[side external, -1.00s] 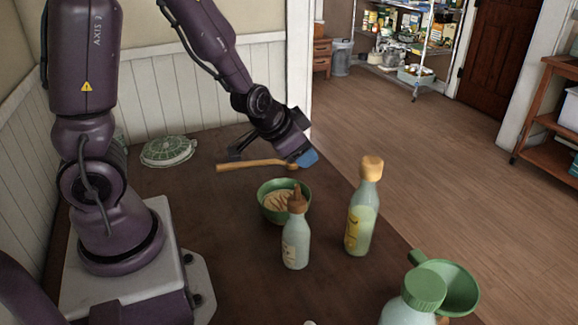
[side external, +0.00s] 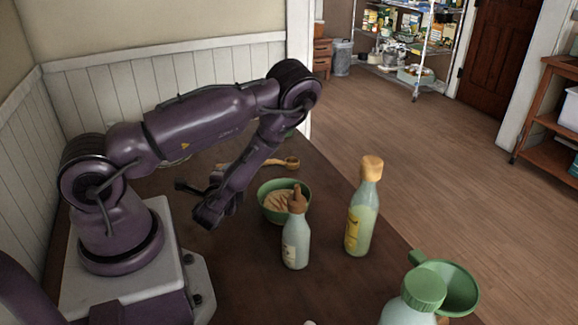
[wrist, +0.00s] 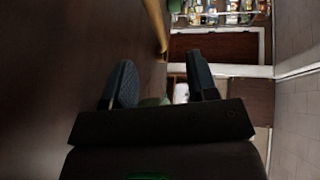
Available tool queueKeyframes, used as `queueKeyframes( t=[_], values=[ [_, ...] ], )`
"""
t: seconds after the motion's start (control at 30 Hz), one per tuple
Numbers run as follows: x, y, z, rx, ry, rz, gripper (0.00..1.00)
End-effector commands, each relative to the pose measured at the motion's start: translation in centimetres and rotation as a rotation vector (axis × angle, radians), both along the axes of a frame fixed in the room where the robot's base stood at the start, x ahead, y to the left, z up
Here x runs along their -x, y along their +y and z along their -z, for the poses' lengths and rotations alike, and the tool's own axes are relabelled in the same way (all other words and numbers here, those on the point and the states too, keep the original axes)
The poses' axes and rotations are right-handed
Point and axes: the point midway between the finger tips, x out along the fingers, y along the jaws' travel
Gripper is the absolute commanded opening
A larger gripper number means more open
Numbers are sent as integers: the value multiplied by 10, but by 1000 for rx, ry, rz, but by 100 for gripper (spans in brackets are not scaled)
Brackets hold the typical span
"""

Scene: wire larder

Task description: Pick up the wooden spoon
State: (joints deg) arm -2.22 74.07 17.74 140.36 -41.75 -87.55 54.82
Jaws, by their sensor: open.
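The wooden spoon (side external: 285,162) lies on the dark table behind the green bowl (side external: 264,207), its rounded end to the right. Part of its handle is hidden behind my forearm. My gripper (side external: 200,181) is folded back low over the table, left of the bowl and near the handle end, partly hidden by my own wrist. In the wrist view my gripper (wrist: 163,80) is open, with nothing held between its two dark fingers. A tan, handle-like strip, apparently the spoon (wrist: 156,27), shows beyond the fingertips, apart from them.
A dropper-topped bottle (side external: 295,240) stands in front of the bowl and a cork-topped bottle (side external: 362,215) to its right. A green-capped bottle (side external: 415,300) and a green funnel (side external: 455,287) are at the front right. A wire shelf (side external: 405,40) stands across the room.

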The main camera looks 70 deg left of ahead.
Motion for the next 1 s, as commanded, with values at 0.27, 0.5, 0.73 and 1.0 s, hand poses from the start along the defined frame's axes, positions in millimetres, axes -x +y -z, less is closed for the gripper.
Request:
queueKeyframes(
  t=[0.27, 0.5, 0.73, 1.0],
  values=[
    [-24, 43, 11, -3, -6, -3, 53],
    [-37, 61, 17, 1, -3, -1, 53],
    [-54, 82, 28, 0, -6, -2, 53],
    [-66, 101, 34, 1, -1, -1, 53]
  ],
)
